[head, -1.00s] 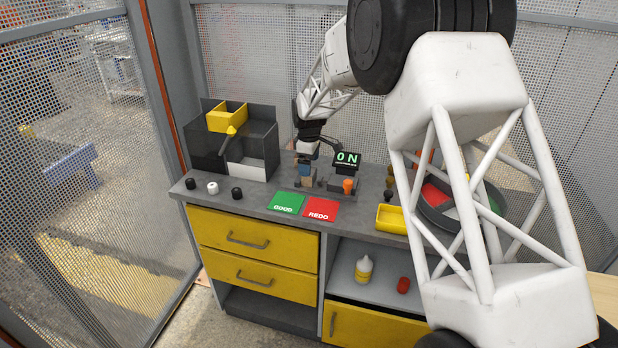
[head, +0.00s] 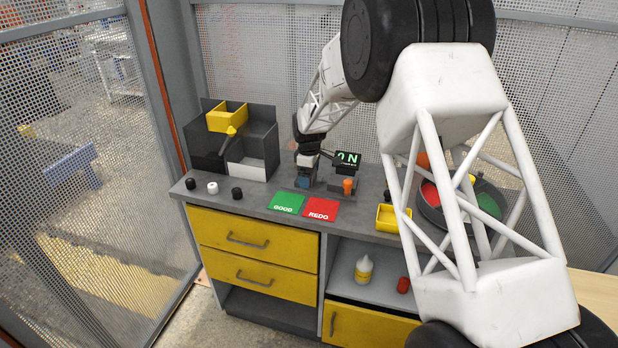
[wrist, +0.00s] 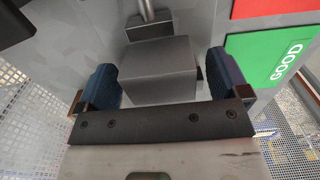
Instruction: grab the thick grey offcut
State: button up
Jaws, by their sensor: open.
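In the wrist view a thick, plain grey block (wrist: 160,62), which looks like the grey offcut, lies between my two blue finger pads. My gripper (wrist: 160,84) is open around it, with one pad on each side. A narrow gap shows at the right pad; whether the left pad touches is hard to tell. In the head view my gripper (head: 303,182) is low over the grey bench (head: 262,196), just behind the green GOOD card (head: 287,203). The block cannot be made out there, as the gripper covers it.
A small display on a stand (head: 347,160) and an orange peg (head: 348,186) stand close right of my gripper. The red REDO card (head: 321,209) lies in front. A dark bin (head: 262,150) stands left, a yellow tray (head: 386,224) right. Several knobs line the left front.

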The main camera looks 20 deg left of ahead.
jog(key=shift+c, duration=0.2)
jog(key=c, duration=1.1)
jog(key=shift+o, duration=0.2)
jog(key=shift+r, duration=0.8)
notch_tip(320, 180, up, 2)
jog(key=shift+r, duration=0.1)
jog(key=s+d, duration=0.2)
jog(key=s, duration=0.2)
jog(key=s+d, duration=0.3)
jog(key=s, duration=0.2)
jog(key=s+d+r, duration=0.1)
jog(key=s+d, duration=0.1)
jog(key=s, duration=0.3)
jog(key=shift+s+d+r, duration=0.1)
jog(key=shift+d, duration=0.2)
